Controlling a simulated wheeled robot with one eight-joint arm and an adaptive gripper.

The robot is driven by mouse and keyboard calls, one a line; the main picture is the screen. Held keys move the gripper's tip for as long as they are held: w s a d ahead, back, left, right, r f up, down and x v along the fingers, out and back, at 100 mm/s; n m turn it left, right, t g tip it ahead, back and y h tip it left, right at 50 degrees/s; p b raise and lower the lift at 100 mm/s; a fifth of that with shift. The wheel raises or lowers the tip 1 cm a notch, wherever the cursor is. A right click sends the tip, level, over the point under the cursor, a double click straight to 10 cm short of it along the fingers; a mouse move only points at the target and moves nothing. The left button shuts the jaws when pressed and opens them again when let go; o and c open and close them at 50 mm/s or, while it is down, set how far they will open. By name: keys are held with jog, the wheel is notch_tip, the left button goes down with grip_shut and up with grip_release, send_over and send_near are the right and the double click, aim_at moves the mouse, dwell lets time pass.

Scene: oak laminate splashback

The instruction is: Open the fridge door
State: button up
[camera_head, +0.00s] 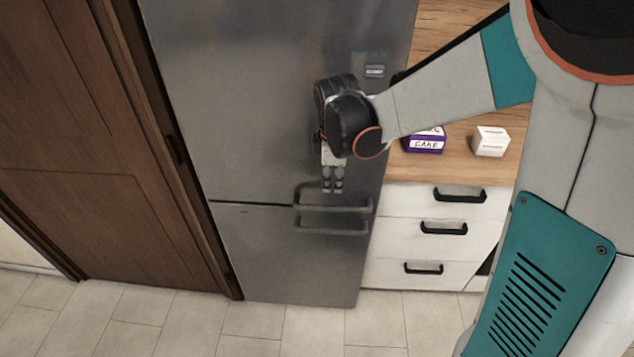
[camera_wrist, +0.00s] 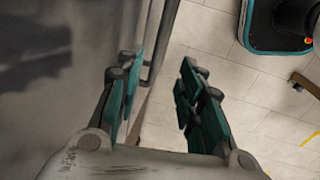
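The grey steel fridge (camera_head: 250,110) has an upper and a lower door, and both look shut. The upper door's bar handle (camera_head: 300,198) runs across near the seam, just above the lower door's handle (camera_head: 335,230). My gripper (camera_head: 333,190) points down in front of the upper door, its tips right by the upper handle. In the wrist view, my gripper's fingers (camera_wrist: 160,95) are spread apart with nothing between the pads. The door surface (camera_wrist: 60,60) is at left, and a handle bar (camera_wrist: 165,40) shows beyond the gap. I cannot tell whether a finger touches it.
White drawers (camera_head: 435,205) with black handles stand right of the fridge, under a wooden counter. A purple cake box (camera_head: 425,143) and a white box (camera_head: 490,141) sit on it. A brown wooden door (camera_head: 90,150) is at left. The tiled floor (camera_head: 180,325) in front is clear.

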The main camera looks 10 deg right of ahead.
aim_at(332, 206)
jog(key=f+b, duration=0.1)
jog(key=f, duration=0.3)
jog(key=w+f+b, duration=0.1)
jog(key=f+b, duration=0.1)
jog(key=f, duration=0.3)
jog(key=w+f+b, duration=0.1)
jog(key=f+b, duration=0.1)
jog(key=f, duration=0.2)
jog(key=shift+w+d+f, duration=0.2)
jog(key=shift+d, duration=0.2)
jog(key=shift+c, duration=0.6)
grip_shut()
